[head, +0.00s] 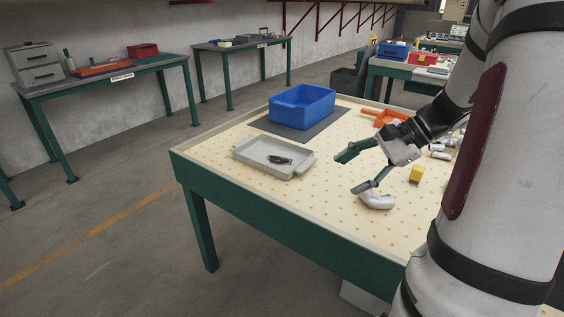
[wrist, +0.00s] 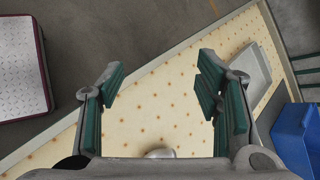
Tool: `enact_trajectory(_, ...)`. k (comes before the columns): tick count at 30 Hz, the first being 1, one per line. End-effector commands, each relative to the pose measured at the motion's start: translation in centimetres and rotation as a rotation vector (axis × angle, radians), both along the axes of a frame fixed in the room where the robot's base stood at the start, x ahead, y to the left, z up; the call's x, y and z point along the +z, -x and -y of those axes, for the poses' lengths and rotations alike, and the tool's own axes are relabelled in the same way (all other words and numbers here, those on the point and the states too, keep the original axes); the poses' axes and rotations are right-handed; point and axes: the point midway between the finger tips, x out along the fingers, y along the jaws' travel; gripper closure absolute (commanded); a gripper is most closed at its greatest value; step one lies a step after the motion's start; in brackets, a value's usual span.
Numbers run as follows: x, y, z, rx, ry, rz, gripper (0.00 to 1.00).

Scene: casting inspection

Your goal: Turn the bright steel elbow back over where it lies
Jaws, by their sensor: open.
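The bright steel elbow (head: 377,200) lies on the perforated tabletop near the front edge in the head view. In the wrist view only a small pale rounded part of it (wrist: 160,153) shows at the bottom edge; the rest is hidden behind my gripper's body. My gripper (head: 357,172) is open and empty, with its fingers spread wide. It is above the table, with one fingertip just over the elbow in the head view; I cannot tell whether they touch. In the wrist view both green-padded fingers (wrist: 160,90) stand apart with bare tabletop between them.
A grey tray (head: 302,171) with a dark part (head: 279,160) in it lies to the left. A blue bin (head: 301,108) stands behind on a dark mat (head: 262,124). A yellow block (head: 416,174), an orange scoop (head: 384,117) and several pale fittings (head: 440,155) lie to the right.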

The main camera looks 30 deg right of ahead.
Motion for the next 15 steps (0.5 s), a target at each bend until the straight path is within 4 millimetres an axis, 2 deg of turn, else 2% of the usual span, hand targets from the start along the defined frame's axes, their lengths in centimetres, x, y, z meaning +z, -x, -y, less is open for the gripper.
enact_trajectory(1,-2.4,0.2,3.2,-0.108,-0.073,0.008,0.42)
enact_trajectory(6,-7.7,2.4,12.1,-0.424,-0.279,0.084,0.42)
enact_trajectory(10,-10.8,4.8,17.0,-0.601,-0.387,0.144,0.42)
enact_trajectory(12,-11.9,6.0,18.7,-0.664,-0.424,0.17,0.42)
enact_trajectory(15,-12.9,7.0,20.1,-0.719,-0.455,0.194,0.42)
